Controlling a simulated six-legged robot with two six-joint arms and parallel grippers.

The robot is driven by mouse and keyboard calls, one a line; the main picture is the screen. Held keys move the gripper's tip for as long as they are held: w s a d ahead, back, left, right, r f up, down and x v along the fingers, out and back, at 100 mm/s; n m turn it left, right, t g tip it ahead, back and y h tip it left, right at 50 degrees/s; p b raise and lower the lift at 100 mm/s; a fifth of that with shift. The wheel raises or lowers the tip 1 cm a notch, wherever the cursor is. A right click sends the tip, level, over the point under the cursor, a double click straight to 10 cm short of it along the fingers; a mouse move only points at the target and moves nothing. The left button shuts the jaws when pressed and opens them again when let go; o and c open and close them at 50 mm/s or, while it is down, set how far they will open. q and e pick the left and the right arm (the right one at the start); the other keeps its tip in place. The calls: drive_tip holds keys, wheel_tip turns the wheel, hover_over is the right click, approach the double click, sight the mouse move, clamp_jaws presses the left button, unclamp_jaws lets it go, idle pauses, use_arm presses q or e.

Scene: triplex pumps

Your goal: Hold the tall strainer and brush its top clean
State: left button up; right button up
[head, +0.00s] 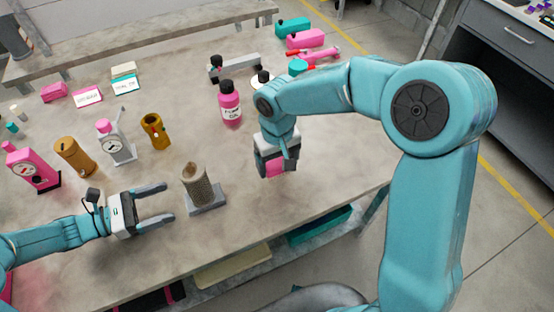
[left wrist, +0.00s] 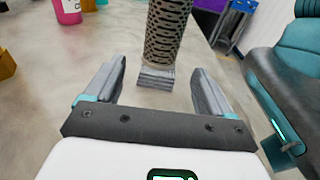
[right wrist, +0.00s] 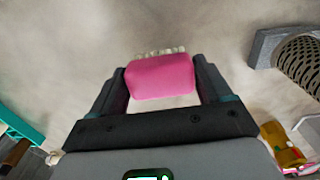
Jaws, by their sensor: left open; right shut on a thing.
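The tall strainer (head: 197,184) is a perforated brown-grey cylinder standing upright on a grey base block near the table's front edge. It also shows in the left wrist view (left wrist: 166,30), ahead of the jaws, and at the right edge of the right wrist view (right wrist: 301,62). My left gripper (head: 158,203) is open and empty, just left of the strainer, its fingers pointing at it without holding it. My right gripper (head: 272,166) is shut on a pink brush (right wrist: 160,77) with pale bristles, right of the strainer and apart from it.
A pink bottle (head: 230,106) stands behind the strainer. A yellow-brown cup (head: 155,131), a grey gauge unit (head: 117,143), an orange cylinder (head: 75,157) and a pink gauge unit (head: 33,168) stand at the left. The table (head: 300,195) is clear around the strainer.

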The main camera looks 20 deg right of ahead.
sight(190, 195)
use_arm(q)
drive_tip(key=d, duration=0.5)
drive_tip(key=d+f, duration=0.1)
drive_tip(key=d, duration=0.1)
drive_tip(key=shift+s+d, duration=0.15)
drive_tip(key=shift+d, duration=0.9)
drive_tip(key=c, duration=0.6)
